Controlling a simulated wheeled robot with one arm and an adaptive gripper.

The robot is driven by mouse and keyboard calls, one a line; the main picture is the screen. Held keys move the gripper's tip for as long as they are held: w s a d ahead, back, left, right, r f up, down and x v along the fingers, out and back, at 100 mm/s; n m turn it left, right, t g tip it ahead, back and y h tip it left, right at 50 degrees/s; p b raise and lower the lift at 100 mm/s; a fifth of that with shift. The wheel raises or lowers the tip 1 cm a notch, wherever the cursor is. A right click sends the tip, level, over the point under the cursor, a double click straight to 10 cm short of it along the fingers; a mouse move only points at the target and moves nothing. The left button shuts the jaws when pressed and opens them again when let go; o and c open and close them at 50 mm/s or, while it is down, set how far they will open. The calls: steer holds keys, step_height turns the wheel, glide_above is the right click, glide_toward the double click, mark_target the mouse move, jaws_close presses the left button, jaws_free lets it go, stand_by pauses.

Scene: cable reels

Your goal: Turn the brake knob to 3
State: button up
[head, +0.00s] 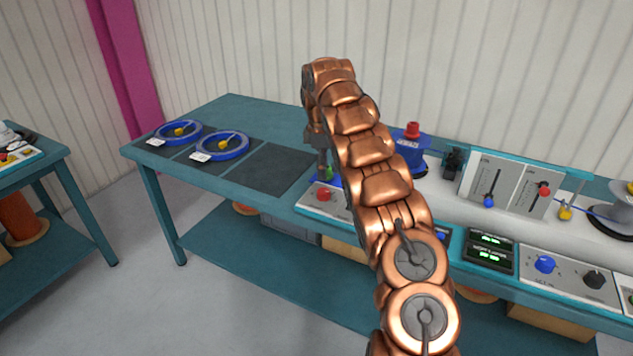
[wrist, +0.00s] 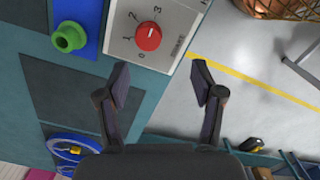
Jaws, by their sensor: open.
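The red brake knob (wrist: 148,37) sits on a light panel (wrist: 178,22) with the numbers 0 to 3 printed around it. I cannot tell clearly which number it points to. In the head view, the red knob (head: 323,195) is at the left end of the bench's control row. My gripper (wrist: 160,80) is open, with its fingers apart and nothing between them. In the wrist view, its fingertips are below the knob, apart from it. In the head view, my gripper (head: 320,150) points down above the bench, partly hidden by my arm.
A green cylindrical piece (wrist: 69,37) stands on a blue plate close beside the panel. Two blue reels (head: 179,132) (head: 222,146) lie on dark mats at the bench's left. Sliders (head: 488,200), a blue knob (head: 545,264) and a black knob (head: 594,279) are to the right.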

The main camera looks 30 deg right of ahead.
steer(key=s+a+r+m, duration=0.3)
steer(key=s+a+r, duration=0.2)
steer(key=s, duration=0.3)
steer(key=s+a+r+m, duration=0.4)
steer(key=s+a, duration=0.3)
steer(key=s, duration=0.2)
steer(key=shift+s+a+r+m+g+h+p, duration=0.3)
steer(key=shift+r+g+h+p, duration=0.1)
steer(key=shift+r, duration=0.15)
stand_by(0.3)
stand_by(0.5)
